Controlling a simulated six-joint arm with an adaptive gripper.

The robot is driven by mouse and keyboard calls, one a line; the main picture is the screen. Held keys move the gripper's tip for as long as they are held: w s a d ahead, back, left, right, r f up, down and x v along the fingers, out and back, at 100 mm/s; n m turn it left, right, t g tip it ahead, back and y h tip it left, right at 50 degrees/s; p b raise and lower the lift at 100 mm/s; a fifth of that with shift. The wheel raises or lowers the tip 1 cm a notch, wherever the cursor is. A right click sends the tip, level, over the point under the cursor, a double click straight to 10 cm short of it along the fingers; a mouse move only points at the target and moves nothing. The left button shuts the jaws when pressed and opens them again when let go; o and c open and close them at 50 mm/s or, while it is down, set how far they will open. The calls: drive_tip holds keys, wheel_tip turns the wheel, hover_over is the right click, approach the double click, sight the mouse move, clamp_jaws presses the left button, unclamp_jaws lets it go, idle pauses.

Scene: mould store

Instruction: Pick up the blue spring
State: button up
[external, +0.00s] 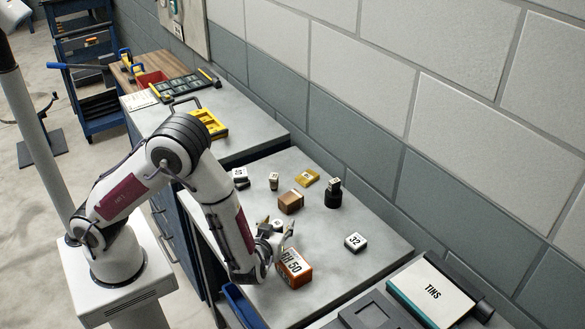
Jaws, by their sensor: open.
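I cannot make out a blue spring in the external view; it may be hidden behind my arm or too small to tell. My gripper (286,233) is low over the grey worktop (322,292), just behind the orange box marked 50 (296,268). It is open, and no held object shows. The wrist covers part of the worktop, and the fingertips are small and hard to make out.
A blue bin (243,307) is at the front edge. A block wall (365,140) bounds the back.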

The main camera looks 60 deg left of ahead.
sight(277, 223)
clamp_jaws()
drive_tip(key=shift+r, duration=0.15)
idle(0.4)
drive_tip(key=shift+r, duration=4.85)
